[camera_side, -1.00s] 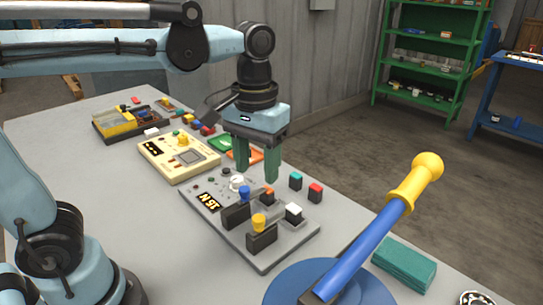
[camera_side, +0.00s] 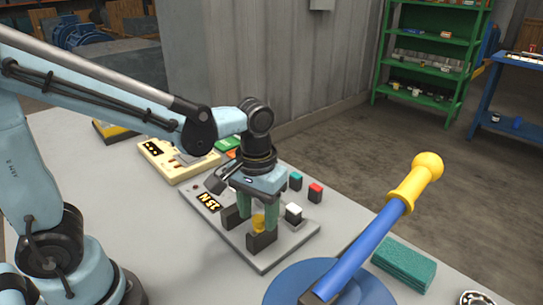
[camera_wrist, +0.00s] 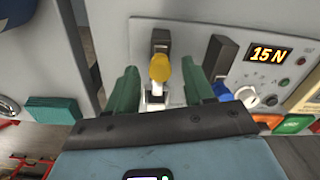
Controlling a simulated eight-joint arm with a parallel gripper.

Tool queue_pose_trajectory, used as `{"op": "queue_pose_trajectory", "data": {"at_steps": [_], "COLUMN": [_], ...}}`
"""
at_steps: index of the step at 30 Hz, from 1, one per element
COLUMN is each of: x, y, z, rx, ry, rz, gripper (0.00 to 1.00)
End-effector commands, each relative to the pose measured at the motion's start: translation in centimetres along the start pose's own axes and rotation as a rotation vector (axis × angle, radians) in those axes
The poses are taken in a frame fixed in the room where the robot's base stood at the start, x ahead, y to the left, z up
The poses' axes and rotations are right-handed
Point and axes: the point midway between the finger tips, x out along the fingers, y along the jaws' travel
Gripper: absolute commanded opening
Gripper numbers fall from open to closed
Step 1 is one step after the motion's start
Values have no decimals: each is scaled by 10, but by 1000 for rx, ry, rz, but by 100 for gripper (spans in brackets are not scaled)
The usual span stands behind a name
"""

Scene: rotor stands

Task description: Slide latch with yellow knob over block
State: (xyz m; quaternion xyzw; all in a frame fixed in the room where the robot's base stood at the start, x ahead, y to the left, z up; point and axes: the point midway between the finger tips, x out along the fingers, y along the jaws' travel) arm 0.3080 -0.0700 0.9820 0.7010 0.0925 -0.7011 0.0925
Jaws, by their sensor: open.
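The yellow knob (camera_side: 259,222) stands by a dark upright block (camera_side: 261,242) at the near end of the grey panel. In the wrist view the yellow knob (camera_wrist: 160,67) shows between the green fingers of my gripper (camera_wrist: 160,72), with the dark block (camera_wrist: 160,40) beyond it. My gripper (camera_side: 258,218) is open and low around the knob, a finger on either side; I cannot tell whether they touch it.
A second dark block (camera_side: 231,217) is beside my gripper; its blue knob (camera_wrist: 247,95) shows in the wrist view. A blue lever with a yellow handle (camera_side: 415,183) rises at front right, near a teal pad (camera_side: 404,264).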

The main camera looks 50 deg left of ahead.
Motion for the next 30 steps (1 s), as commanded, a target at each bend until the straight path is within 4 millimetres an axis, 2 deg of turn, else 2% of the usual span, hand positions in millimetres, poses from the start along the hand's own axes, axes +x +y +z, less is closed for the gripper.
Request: {"op": "queue_pose_trajectory", "data": {"at_steps": [8, 18, 19, 26, 30], "x": [1, 1, 1, 1, 0], "y": [0, 0, 0, 0, 3], "z": [0, 0, 0, 0, -11], "rx": [0, 0, 0, 0, -1], "ry": [0, 0, 0, 0, 0], "rz": [0, 0, 0, 0, 0], "gripper": [52, 2, 0, 0, 0]}}
